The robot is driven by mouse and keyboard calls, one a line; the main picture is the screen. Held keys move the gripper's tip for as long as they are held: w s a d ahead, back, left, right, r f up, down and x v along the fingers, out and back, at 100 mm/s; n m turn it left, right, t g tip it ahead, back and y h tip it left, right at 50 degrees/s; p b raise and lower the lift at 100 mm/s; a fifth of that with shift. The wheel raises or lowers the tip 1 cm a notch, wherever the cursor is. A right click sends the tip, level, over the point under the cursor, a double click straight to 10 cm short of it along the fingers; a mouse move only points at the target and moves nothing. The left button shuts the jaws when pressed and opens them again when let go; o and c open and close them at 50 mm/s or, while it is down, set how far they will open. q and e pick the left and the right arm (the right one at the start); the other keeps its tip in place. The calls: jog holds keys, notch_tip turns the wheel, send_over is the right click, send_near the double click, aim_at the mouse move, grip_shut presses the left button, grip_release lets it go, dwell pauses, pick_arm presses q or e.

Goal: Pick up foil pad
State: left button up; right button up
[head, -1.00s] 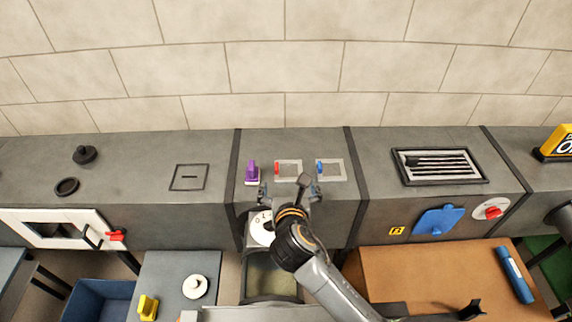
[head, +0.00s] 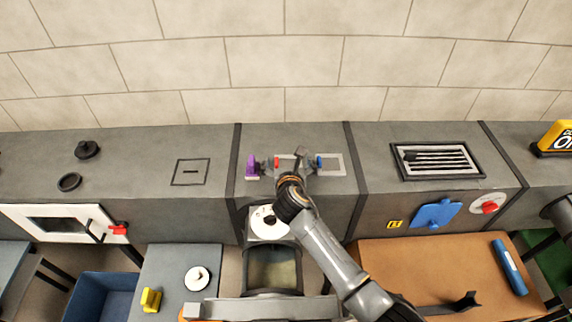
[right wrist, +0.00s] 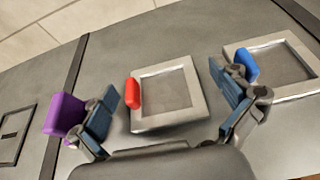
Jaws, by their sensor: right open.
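A pale square-framed pad with a red tab (right wrist: 188,78) lies on the grey counter; in the head view it is mostly hidden behind my right arm, with its red tab (head: 277,162) showing. I take this as the foil pad, though no label confirms it. A similar pale frame with a blue tab (head: 332,160) lies just right of it. My right gripper (right wrist: 168,90) is open and empty, its fingers spread on either side of the red-tabbed pad. Its right finger is close to the blue tab (right wrist: 246,64). I cannot tell its exact height. My left gripper is not in view.
A purple block (head: 252,167) stands left of the pad, close to my left finger in the right wrist view (right wrist: 64,114). A dark grille (head: 437,162) lies farther right. The back wall (head: 300,60) closes off the counter. Open counter lies behind the pad.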

jog(key=shift+c, duration=0.2)
jog(key=shift+s, duration=0.1)
grip_shut()
jog(key=shift+d+f, duration=0.1)
